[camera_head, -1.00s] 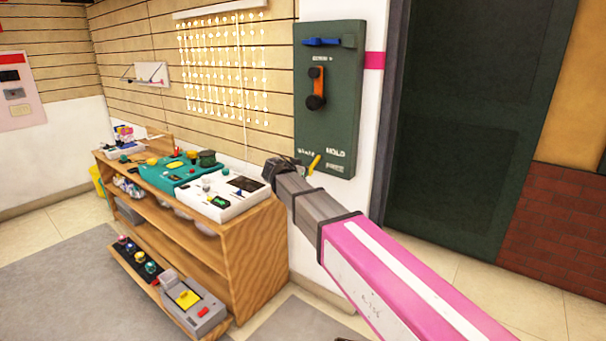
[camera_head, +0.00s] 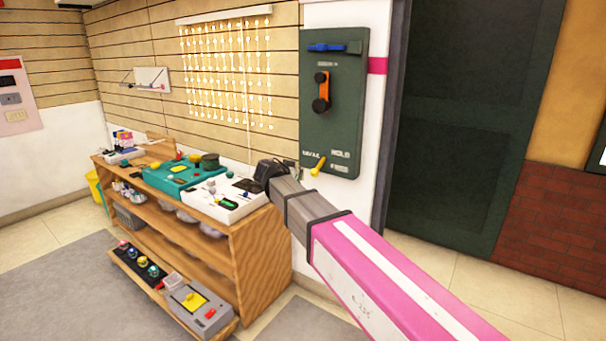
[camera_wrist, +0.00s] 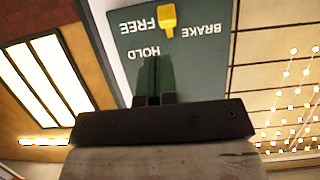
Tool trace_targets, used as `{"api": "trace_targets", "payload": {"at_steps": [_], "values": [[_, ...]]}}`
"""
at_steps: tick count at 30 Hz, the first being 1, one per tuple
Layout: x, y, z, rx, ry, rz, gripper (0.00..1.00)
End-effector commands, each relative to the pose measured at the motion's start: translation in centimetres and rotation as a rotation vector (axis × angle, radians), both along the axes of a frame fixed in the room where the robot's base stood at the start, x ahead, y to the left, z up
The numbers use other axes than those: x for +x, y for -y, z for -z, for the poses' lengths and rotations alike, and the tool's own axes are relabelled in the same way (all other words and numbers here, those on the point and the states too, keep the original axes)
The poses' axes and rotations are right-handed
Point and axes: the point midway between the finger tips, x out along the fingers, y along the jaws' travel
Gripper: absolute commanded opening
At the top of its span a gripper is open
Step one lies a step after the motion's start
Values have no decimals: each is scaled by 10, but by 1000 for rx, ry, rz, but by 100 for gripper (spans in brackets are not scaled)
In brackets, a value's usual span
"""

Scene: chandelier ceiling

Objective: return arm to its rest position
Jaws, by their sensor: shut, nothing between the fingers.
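My gripper (camera_head: 272,172) is at the end of my pink and grey arm, low and to the left of the green wall panel, near the right end of the wooden shelf. In the wrist view my gripper (camera_wrist: 153,97) has its fingers together with nothing between them. The green panel (camera_head: 333,110) carries a blue lever (camera_head: 327,47), an orange lever (camera_head: 321,92) and a small yellow lever (camera_head: 318,164). In the wrist view the yellow lever (camera_wrist: 168,20) shows upside down between the words FREE and BRAKE, apart from the fingers.
The wooden shelf (camera_head: 262,262) holds a teal box (camera_head: 172,176), a white box (camera_head: 215,207) and small devices. A grey box with a yellow top (camera_head: 197,308) sits on its low front ledge. A dark door (camera_head: 465,125) is at the right. Floor (camera_head: 50,275) is open at the left.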

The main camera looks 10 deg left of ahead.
Motion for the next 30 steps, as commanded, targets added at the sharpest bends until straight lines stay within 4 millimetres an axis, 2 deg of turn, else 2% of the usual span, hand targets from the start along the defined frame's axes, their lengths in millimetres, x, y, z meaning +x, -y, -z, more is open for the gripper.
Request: {"api": "trace_targets", "payload": {"at_steps": [2, 5, 9, 14, 21, 30], "values": [[1, 12, 8, -9, -23, 6, 0], [3, 41, 30, -30, -95, 20, 0], [2, 105, 76, -67, -260, 36, 0], [-9, 177, 128, -87, -461, 31, 0], [-45, 271, 196, -60, -741, -18, 0], [-112, 363, 262, 58, -1017, -149, 0]]}}
